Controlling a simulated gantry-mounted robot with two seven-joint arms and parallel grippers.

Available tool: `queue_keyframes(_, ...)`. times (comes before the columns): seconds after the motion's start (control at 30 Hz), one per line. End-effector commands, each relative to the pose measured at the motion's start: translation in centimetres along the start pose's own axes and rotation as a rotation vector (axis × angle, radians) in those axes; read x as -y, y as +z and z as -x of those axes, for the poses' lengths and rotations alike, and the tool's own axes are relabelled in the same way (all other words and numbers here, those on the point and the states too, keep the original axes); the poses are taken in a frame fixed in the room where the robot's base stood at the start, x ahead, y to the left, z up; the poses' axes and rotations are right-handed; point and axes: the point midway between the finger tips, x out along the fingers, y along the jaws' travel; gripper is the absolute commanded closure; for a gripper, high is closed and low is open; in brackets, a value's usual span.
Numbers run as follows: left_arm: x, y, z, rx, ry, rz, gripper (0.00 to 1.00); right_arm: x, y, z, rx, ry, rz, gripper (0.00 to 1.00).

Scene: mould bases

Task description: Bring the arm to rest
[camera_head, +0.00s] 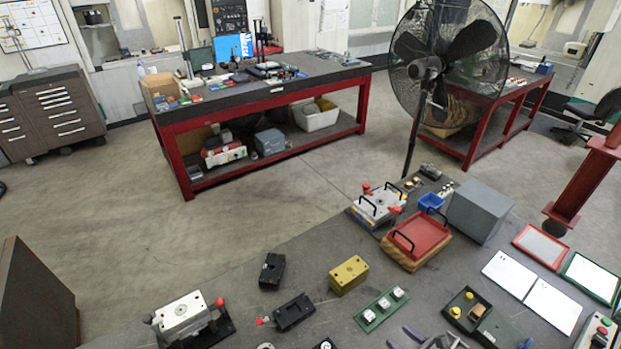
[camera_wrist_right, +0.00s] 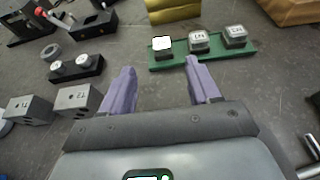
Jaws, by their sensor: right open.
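My right gripper (camera_head: 428,338) shows at the bottom edge of the head view, low over the dark table (camera_head: 225,284). In the right wrist view its two purple fingers (camera_wrist_right: 162,78) are apart with nothing between them. Ahead of the fingertips lies a green strip (camera_wrist_right: 206,54) bearing three small metal blocks; it also shows in the head view (camera_head: 383,309). The fingers appear apart from the strip. My left gripper does not show in either view.
A yellow block (camera_head: 348,275) and dark mould bases (camera_head: 293,312) lie left of the green strip. A red tray (camera_head: 418,236) and a grey box (camera_head: 478,211) stand behind. A black tray (camera_head: 466,309) is to the right. Marked metal blocks (camera_wrist_right: 78,101) lie left of the fingers.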

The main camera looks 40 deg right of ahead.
Motion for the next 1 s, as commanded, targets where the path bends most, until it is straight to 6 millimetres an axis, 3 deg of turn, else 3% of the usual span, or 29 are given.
queue_keyframes(0.13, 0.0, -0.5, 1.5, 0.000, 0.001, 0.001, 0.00, -2.2, 2.2, -0.2, 0.048, -0.030, -0.098, 0.39)
queue_keyframes(0.27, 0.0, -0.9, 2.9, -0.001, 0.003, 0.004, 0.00, -7.2, 6.3, -1.1, 0.098, -0.041, -0.284, 0.39)
queue_keyframes(0.4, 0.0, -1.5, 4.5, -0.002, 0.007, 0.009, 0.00, -13.4, 11.5, -2.1, 0.030, -0.082, -0.752, 0.39)
queue_keyframes(0.6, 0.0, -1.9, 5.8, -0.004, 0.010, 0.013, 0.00, -19.9, 16.8, -1.2, -0.172, -0.186, -1.479, 0.39)
queue_keyframes(0.8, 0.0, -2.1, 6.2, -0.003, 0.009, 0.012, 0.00, -23.4, 19.4, 2.3, -0.349, -0.438, -2.034, 0.39)
queue_keyframes(1.0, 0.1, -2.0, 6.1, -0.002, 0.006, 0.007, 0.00, -24.2, 18.8, 6.5, -0.385, -0.822, -2.366, 0.39)
